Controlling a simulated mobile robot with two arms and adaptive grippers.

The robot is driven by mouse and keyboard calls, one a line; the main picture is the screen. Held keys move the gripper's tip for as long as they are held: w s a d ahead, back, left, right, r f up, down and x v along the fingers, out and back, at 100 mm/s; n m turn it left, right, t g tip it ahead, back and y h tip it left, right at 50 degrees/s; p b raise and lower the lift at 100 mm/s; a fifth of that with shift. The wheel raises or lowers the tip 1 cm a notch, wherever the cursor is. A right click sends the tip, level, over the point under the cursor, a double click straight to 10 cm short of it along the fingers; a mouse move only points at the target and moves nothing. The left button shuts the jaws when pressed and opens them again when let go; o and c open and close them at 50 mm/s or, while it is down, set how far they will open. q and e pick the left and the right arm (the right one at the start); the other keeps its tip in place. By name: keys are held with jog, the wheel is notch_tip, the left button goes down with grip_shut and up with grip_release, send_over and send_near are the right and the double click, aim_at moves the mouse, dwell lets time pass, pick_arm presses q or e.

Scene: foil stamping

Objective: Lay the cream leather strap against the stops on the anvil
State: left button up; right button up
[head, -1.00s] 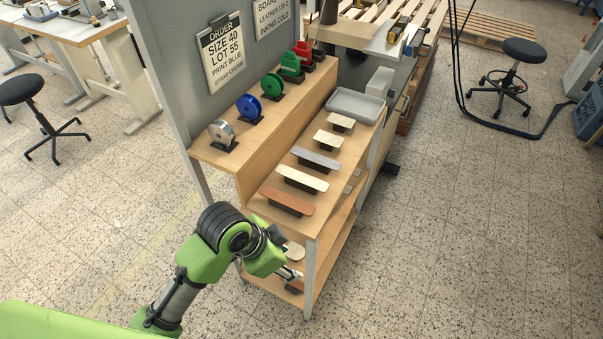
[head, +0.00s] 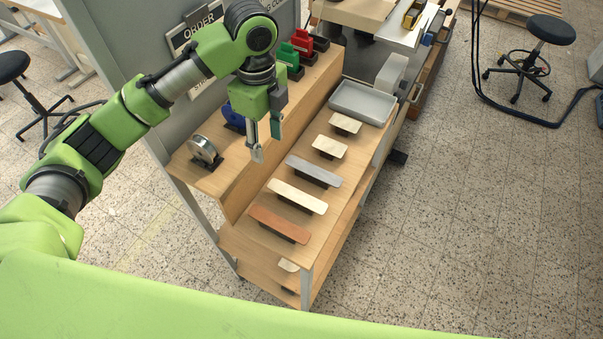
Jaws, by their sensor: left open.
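A long cream strap (head: 297,196) lies on a dark holder on the wooden bench, between a brown strap (head: 279,222) and a grey strap (head: 314,170). Two shorter cream pieces (head: 345,122) lie farther back on similar holders. My left gripper (head: 267,139) hangs fingers down above the bench, left of the grey strap and apart from the straps. It is open and empty. I cannot make out the anvil or its stops. My right gripper is out of view.
A raised shelf holds a silver roll (head: 205,152), a blue roll (head: 232,118) partly behind my arm, and green and red items (head: 302,40). A grey tray (head: 362,103) sits at the bench's back. A lower shelf (head: 253,260) holds a pale piece.

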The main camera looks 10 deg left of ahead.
pick_arm(q)
jog(key=p, duration=0.1)
send_near(273, 184)
jog(key=shift+s+a+f, duration=0.2)
jog(key=shift+s, duration=0.4)
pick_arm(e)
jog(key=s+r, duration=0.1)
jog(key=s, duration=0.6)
pick_arm(q)
jog(key=f+p, duration=0.1)
jog(key=f, duration=0.2)
jog(key=shift+w+d+f+p, duration=0.1)
jog(key=shift+w+d+p, duration=0.05)
jog(key=shift+w+p, duration=0.25)
notch_tip(273, 184, down, 2)
jog(key=shift+d+f+p, duration=0.1)
jog(key=shift+f+p, duration=0.1)
jog(key=shift+p, duration=0.2)
jog(key=shift+w+f, duration=0.15)
jog(key=shift+f, duration=0.75)
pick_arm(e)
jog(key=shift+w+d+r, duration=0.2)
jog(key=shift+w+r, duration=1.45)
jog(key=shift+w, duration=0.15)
pick_arm(q)
jog(key=c, duration=0.9)
